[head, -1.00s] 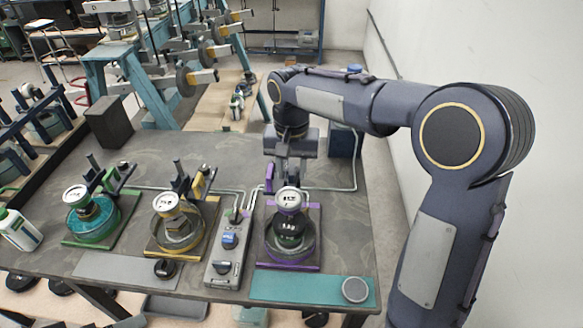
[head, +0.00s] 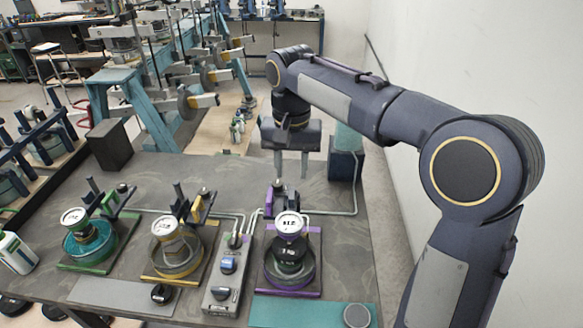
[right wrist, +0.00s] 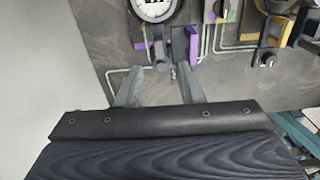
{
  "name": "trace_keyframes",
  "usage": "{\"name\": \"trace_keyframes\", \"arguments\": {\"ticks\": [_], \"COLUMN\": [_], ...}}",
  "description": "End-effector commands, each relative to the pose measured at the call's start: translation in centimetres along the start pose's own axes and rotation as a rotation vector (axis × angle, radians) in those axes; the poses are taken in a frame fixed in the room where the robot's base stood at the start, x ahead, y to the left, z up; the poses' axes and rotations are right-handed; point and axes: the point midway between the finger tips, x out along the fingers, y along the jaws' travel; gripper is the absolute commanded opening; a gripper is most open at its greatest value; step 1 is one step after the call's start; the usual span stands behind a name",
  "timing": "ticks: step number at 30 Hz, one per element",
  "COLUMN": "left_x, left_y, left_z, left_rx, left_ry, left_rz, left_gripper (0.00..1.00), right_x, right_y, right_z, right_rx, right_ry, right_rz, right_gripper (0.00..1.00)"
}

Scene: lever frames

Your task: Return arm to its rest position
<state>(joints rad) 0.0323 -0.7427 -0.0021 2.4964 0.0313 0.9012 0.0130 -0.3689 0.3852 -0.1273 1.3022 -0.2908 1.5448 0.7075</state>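My right arm reaches in from the right in the head view, bent at the elbow. Its right gripper (head: 291,165) points down above the table, behind the purple lever frame (head: 292,262) and apart from it. The fingers stand apart with nothing between them. In the right wrist view the gripper (right wrist: 158,88) also shows two spread fingers, with the purple lever (right wrist: 193,46) and a round dial (right wrist: 154,8) beyond them. My left gripper is not in view.
A green frame (head: 88,243) and a yellow frame (head: 176,246) stand to the left on the dark table (head: 150,170). A grey switch box (head: 222,285) sits between yellow and purple. A dark block with a teal top (head: 346,160) stands at the back right, near the wall (head: 460,60).

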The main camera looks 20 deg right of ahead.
Motion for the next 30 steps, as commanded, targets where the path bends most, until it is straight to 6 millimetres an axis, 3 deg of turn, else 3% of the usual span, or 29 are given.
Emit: {"name": "trace_keyframes", "arguments": {"ticks": [13, 17, 20, 23, 27, 30], "left_x": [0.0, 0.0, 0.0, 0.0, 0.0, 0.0], "left_y": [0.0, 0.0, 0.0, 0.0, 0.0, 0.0], "left_z": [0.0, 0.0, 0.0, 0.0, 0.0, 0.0], "left_rx": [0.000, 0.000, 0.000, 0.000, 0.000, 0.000], "left_ry": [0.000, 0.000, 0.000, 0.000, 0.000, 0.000], "left_rz": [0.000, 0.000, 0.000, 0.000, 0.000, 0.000], "left_gripper": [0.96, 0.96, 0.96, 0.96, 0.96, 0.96], "right_x": [0.0, -0.1, -0.2, 0.1, 1.7, 3.5], "right_y": [0.0, 1.3, 3.8, 6.8, 10.2, 11.6], "right_z": [0.0, 0.7, 2.4, 5.4, 10.8, 14.6], "right_rx": [0.000, -0.013, -0.046, -0.099, -0.174, -0.214], "right_ry": [0.000, 0.002, 0.012, 0.043, 0.128, 0.204], "right_rz": [0.000, -0.030, -0.100, -0.199, -0.328, -0.394], "right_gripper": [0.35, 0.35, 0.35, 0.35, 0.35, 0.35]}}
